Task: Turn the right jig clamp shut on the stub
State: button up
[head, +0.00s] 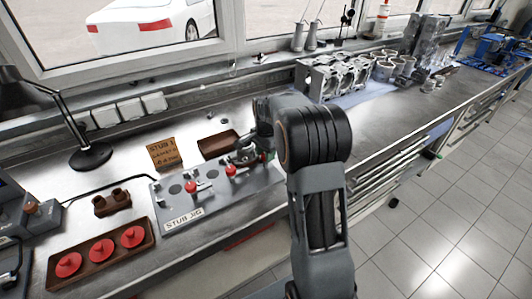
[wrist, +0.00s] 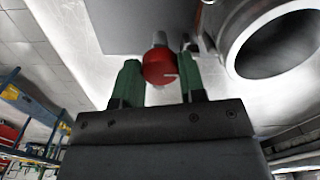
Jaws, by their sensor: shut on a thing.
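The grey stub jig (head: 215,198) lies on the metal bench, with a label on its front edge. Two red clamp knobs show on it in the head view, a left one (head: 191,187) and a middle one (head: 231,170). My gripper (head: 262,156) is low over the right end of the jig and hides that part. In the wrist view its green fingers are shut on a red clamp knob (wrist: 160,67), one on each side. I take this to be the right clamp. Whether its arm lies over the stub is hidden.
A large hollow metal cylinder (wrist: 279,40) is close beside the fingers in the wrist view. A brown tray with red discs (head: 58,262), an empty brown tray (head: 219,141) and a sign (head: 164,153) surround the jig. Engine parts (head: 340,76) stand at the back.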

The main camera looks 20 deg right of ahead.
jog(key=n, duration=0.4)
jog(key=shift+n, duration=0.3)
jog(key=n, duration=0.4)
jog(key=shift+r+n, duration=0.1)
jog(key=shift+n, duration=0.2)
jog(key=n, duration=0.4)
jog(key=shift+p, duration=0.3)
jog(key=shift+n, duration=2.4)
jog(key=o, duration=0.9)
notch_tip(320, 180, up, 14)
jog(key=shift+f, duration=0.15)
